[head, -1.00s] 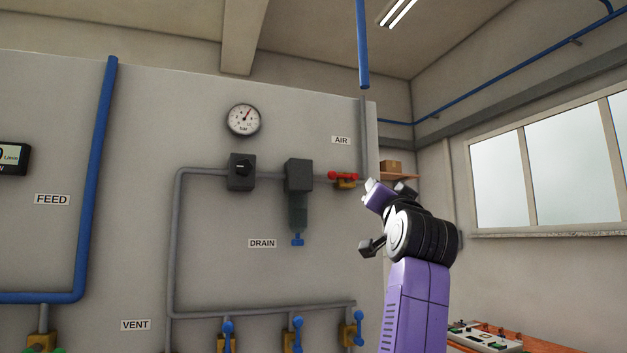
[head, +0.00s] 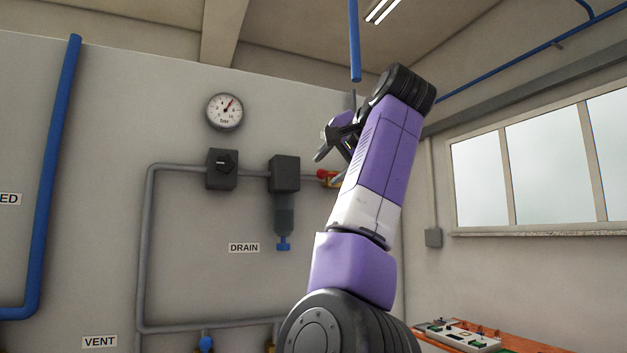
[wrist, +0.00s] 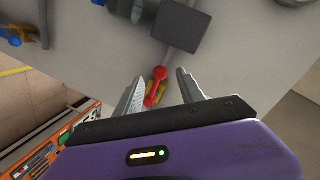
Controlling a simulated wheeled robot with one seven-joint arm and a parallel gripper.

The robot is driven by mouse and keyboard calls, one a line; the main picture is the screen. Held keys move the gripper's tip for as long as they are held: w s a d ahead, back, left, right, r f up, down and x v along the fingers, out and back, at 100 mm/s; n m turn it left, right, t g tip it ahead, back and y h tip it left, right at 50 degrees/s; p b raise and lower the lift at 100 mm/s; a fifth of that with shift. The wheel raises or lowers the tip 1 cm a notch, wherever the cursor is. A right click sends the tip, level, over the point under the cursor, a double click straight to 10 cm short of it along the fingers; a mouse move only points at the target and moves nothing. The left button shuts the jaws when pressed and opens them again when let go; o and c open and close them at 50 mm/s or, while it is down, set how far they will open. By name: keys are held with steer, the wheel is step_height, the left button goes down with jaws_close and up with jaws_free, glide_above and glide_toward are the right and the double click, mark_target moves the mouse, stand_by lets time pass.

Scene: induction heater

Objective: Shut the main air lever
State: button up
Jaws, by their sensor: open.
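The main air lever (head: 327,175) is a red handle on a brass valve in the grey pipe, right of the dark filter unit (head: 284,173). My arm hides most of it in the head view. The wrist view shows the red lever (wrist: 157,86) lying roughly in line with the pipe, framed between my fingers. My gripper (wrist: 161,76) is open and empty, with its fingers pointing toward the wall. In the head view, my gripper (head: 322,150) appears just above the lever, partly hidden by my arm. I see no clear contact.
A dark regulator (head: 222,169) and a pressure gauge (head: 224,111) are on the wall to the left. A blue pipe (head: 355,40) hangs above. A bench with equipment (head: 460,336) stands at the lower right.

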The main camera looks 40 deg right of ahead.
mark_target(323, 172)
steer(key=p+x, duration=0.3)
steer(key=x, duration=0.3)
steer(key=shift+w+d, duration=0.15)
steer(key=shift+w, duration=0.2)
steer(key=shift+w+d+f, duration=0.15)
steer(key=shift+w, duration=0.25)
jaws_close()
stand_by(0.8)
